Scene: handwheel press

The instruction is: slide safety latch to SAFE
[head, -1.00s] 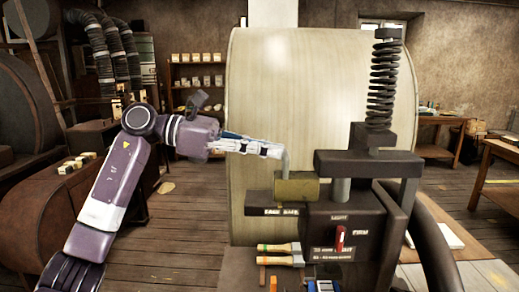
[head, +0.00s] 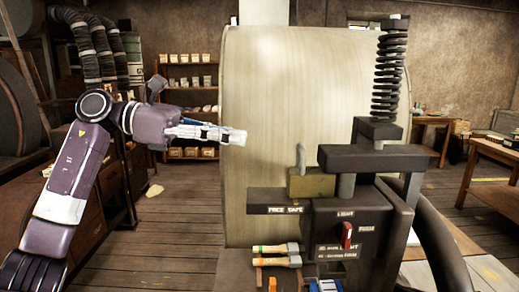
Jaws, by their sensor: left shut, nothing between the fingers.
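The safety latch (head: 312,184) is a brass-coloured block with an upright grey handle. It sits on the dark ledge of the press (head: 350,218), close to the grey post. The ledge's front carries a label (head: 284,209) that reads FREE on the left and SAFE on the right. The block stands at the SAFE end, its handle roughly above that word. My left gripper (head: 238,137) is shut and empty, pointing right, in front of the big pale drum. It is clear of the latch handle, to its left and slightly higher. My right gripper is out of view.
A red switch (head: 347,235) sits on the press front. Wooden-handled tools (head: 275,255) lie on the lower shelf. The pale drum (head: 270,110) stands close behind the latch. Floor at left is open.

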